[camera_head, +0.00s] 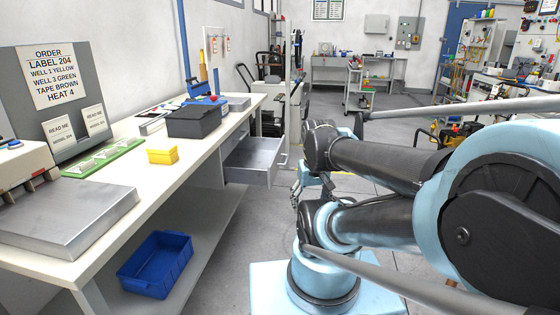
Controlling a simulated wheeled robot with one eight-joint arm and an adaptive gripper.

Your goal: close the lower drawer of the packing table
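The packing table (150,185) is the long white-topped bench along the left. Under the far part of its top, a grey metal drawer (254,170) is pulled out to the right, showing its open interior. My gripper (297,193) shows only as small dark parts to the right of the drawer, partly hidden by my arm. It appears apart from the drawer's front. Its fingers are too small to read.
A blue bin (156,265) sits on the table's lower shelf. A yellow box (162,155), a dark grey box (198,121) and a metal plate (68,215) are on the top. Clear floor (232,262) lies between the table and my arm.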

